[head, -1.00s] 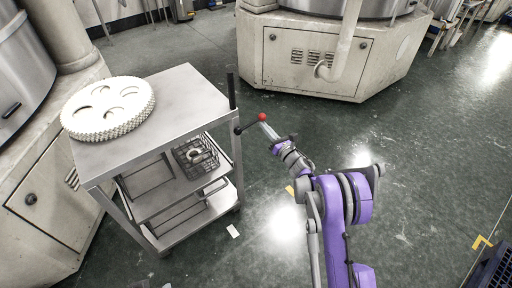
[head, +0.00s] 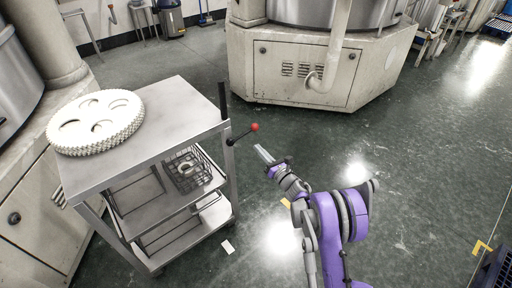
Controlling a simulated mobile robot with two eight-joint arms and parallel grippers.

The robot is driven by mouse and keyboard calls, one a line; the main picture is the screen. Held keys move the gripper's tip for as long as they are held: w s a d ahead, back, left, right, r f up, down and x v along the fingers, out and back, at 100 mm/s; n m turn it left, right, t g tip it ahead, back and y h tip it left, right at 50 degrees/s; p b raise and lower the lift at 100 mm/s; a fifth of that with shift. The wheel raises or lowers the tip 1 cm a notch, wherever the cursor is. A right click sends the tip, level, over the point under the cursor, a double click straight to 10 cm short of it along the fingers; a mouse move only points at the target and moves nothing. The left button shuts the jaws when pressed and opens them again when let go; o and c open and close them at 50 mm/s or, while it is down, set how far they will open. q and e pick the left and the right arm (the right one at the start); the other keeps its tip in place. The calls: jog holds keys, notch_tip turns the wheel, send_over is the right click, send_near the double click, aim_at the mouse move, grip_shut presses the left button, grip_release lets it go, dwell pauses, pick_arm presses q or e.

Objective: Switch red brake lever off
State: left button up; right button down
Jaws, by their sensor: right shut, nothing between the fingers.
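The red brake lever is a thin dark rod (head: 241,134) with a red ball knob (head: 254,127) at its end. It sticks out to the right from the right side of the steel cart (head: 178,106), tilted slightly upward in the head view. My right gripper (head: 263,154) is shut and empty. Its tip is just below and right of the red knob in the picture, with a small gap showing. My left gripper is not in view.
White toothed discs (head: 97,120) lie on the cart top, and a wire basket (head: 187,171) sits on a shelf below. A dark upright handle (head: 222,100) rises at the cart's corner. A large machine (head: 300,66) stands behind.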

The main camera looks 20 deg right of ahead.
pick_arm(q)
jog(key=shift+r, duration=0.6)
pick_arm(e)
jog(key=r+v, duration=0.1)
jog(key=v, duration=0.7)
jog(key=shift+d+f, duration=0.15)
jog(key=shift+f, duration=0.2)
